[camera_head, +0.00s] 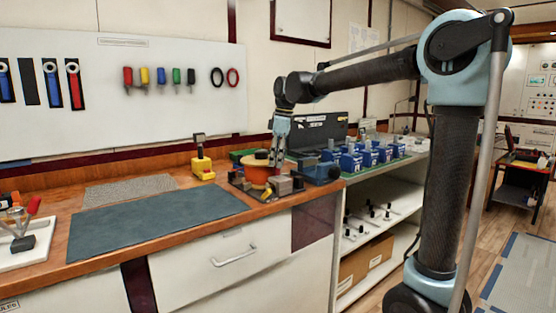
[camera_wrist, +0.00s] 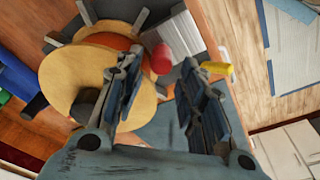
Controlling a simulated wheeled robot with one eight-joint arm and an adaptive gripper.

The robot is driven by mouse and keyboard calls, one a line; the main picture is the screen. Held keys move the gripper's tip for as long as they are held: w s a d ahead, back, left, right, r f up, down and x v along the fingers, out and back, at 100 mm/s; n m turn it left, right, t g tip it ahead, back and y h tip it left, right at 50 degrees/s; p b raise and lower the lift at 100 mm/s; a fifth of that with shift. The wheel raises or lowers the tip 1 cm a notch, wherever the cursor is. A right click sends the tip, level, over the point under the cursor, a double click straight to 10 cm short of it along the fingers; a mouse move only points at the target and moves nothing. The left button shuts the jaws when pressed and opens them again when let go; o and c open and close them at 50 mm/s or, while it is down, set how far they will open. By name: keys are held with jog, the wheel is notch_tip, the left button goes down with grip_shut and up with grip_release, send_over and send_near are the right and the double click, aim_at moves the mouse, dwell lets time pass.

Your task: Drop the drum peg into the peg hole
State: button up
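The drum (camera_head: 259,173) is an orange spool with pale wooden flanges on a dark base on the bench. In the wrist view the drum (camera_wrist: 75,75) fills the upper left, with a dark round hub or hole on its face. A red cylinder (camera_wrist: 161,59) lies between my fingertips in the picture, with gaps on both sides. It may be the drum peg; I cannot be sure. A yellow cylinder (camera_wrist: 216,68) sits just right of the right fingertip. My gripper (camera_head: 277,162) points down beside the drum, open and apparently empty (camera_wrist: 160,68). I cannot make out the peg hole.
A grey block (camera_head: 284,186) stands right of the drum, near the bench's front edge. A yellow switch box (camera_head: 202,168) stands behind left. A dark mat (camera_head: 155,222) lies clear at left. Blue breakers (camera_head: 365,155) stand in rows on the shelf at right.

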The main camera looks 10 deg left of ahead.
aim_at(283, 177)
dwell(0.3)
notch_tip(283, 177, up, 12)
jog(key=d, duration=0.2)
jog(key=shift+w, duration=0.15)
jog(key=shift+f, duration=0.1)
dwell(0.3)
jog(key=s+d+f+m, duration=0.2)
jog(key=d+f+m, duration=0.15)
jog(key=d, duration=0.45)
jog(key=s+d+f+m+t, duration=0.1)
jog(key=s+d+f+m, duration=0.15)
jog(key=d+f, duration=0.4)
jog(key=s+d+f+m, duration=0.3)
jog(key=d, duration=0.7)
jog(key=s+d+f+m, duration=0.3)
jog(key=s+d+f, duration=0.2)
jog(key=f, duration=0.3)
jog(key=s+d+f+m+t+h, duration=0.1)
jog(key=s+d+f+m, duration=0.2)
jog(key=f, duration=0.5)
jog(key=s+d+f+m, duration=0.3)
jog(key=s+d+f, duration=0.3)
jog(key=s+f, duration=0.1)
jog(key=shift+s+d+f+m+h, duration=0.35)
jog(key=shift+s+f+m+h, duration=0.05)
jog(key=shift+f, duration=0.15)
